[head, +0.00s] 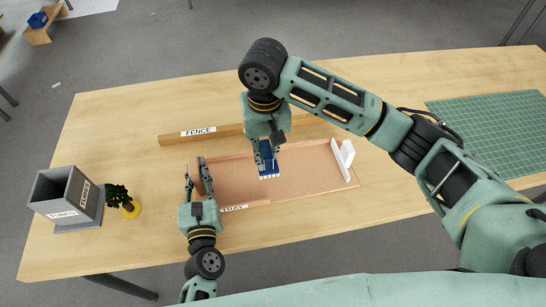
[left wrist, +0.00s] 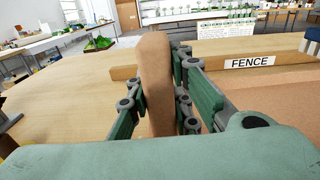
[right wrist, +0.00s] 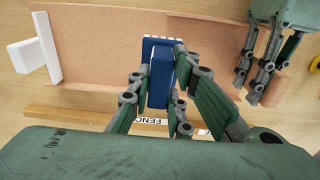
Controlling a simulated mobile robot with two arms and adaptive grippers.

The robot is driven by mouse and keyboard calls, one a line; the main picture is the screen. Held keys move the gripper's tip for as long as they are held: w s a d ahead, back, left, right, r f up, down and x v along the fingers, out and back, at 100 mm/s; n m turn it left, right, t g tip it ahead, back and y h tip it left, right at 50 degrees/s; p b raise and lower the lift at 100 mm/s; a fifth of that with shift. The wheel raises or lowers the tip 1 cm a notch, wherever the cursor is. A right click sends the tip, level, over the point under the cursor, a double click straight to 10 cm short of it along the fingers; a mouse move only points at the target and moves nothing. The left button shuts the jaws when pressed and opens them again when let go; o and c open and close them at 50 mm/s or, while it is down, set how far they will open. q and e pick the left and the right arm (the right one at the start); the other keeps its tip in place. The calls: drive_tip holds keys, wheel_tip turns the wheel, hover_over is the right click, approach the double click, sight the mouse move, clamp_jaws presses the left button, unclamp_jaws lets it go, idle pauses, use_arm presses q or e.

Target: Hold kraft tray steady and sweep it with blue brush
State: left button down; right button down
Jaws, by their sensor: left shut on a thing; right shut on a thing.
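The kraft tray (head: 310,172) lies flat on the table in front of the wooden fence. A label on its front edge, partly covered by my left gripper, reads "TRAY". My left gripper (head: 196,178) is shut on the tray's rounded left end, which stands between its fingers in the left wrist view (left wrist: 156,85). My right gripper (head: 265,142) is shut on the blue brush (head: 268,160). The brush is upright, with its pale bristles down at the tray's floor near the middle; I cannot tell whether they touch. The brush also shows between the fingers in the right wrist view (right wrist: 160,75).
The fence (head: 230,130) runs behind the tray. A white upright piece (head: 343,155) stands at the tray's right end. A grey tubes box (head: 68,195) and a small tree on a yellow base (head: 128,207) stand at left. A green cutting mat (head: 490,130) lies at right.

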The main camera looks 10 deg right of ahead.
use_arm(q)
drive_tip(key=c, duration=2)
unclamp_jaws()
drive_tip(key=shift+f, duration=0.3)
drive_tip(key=o, duration=0.5)
drive_tip(key=shift+w, duration=0.1)
use_arm(e)
drive_tip(key=shift+w+f, duration=0.1)
drive_tip(key=shift+w, duration=0.05)
use_arm(q)
drive_tip(key=shift+r, duration=0.1)
drive_tip(key=s, duration=1.2)
drive_tip(key=shift+d, duration=0.15)
drive_tip(key=shift+s, duration=0.1)
